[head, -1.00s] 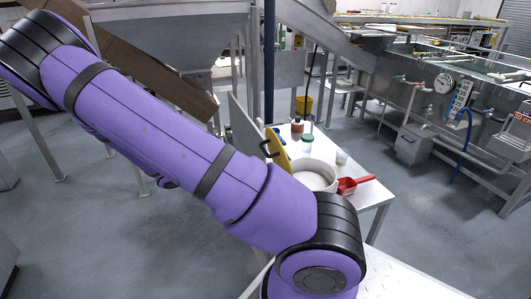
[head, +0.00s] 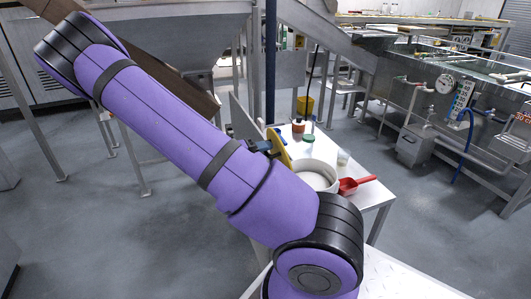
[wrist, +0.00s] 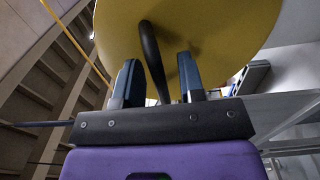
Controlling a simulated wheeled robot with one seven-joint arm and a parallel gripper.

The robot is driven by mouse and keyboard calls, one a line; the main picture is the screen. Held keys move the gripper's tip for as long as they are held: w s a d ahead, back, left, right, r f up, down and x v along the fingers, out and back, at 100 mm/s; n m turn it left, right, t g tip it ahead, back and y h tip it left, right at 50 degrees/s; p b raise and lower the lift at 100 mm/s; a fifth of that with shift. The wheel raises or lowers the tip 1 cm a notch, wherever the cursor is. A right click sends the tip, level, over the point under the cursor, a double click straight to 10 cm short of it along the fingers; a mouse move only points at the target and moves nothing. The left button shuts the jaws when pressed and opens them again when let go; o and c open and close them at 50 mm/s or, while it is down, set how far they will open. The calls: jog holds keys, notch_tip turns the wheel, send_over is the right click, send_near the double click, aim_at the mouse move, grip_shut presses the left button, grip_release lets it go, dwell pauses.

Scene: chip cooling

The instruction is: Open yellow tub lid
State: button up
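The yellow lid (head: 284,150) stands steeply tilted at the left rim of the white tub (head: 318,168), so the tub's mouth is uncovered and pale contents show. The lid's face fills the top of the wrist view (wrist: 215,30), with its black curved handle (wrist: 151,50) hanging toward me. My gripper (wrist: 158,68) is open, one finger on each side of the handle, with visible gaps. In the head view my gripper (head: 262,146) is partly hidden behind my arm, at the lid's left side.
The white table (head: 362,198) also holds a red scoop (head: 356,184), an orange-brown bottle (head: 298,127), a small green-topped container (head: 308,138) and a clear cup (head: 343,157). A grey panel (head: 240,120) stands close left of the lid. A steel tank line is at right.

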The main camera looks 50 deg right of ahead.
aim_at(276, 147)
grip_shut()
jog(key=shift+s+d+r+y, duration=0.3)
jog(key=shift+s+d+y, duration=0.05)
jog(key=shift+d+y, duration=0.15)
jog(key=shift+s+d+r+t, duration=0.3)
jog(key=shift+s+d, duration=0.15)
jog(key=shift+d, duration=0.3)
grip_release()
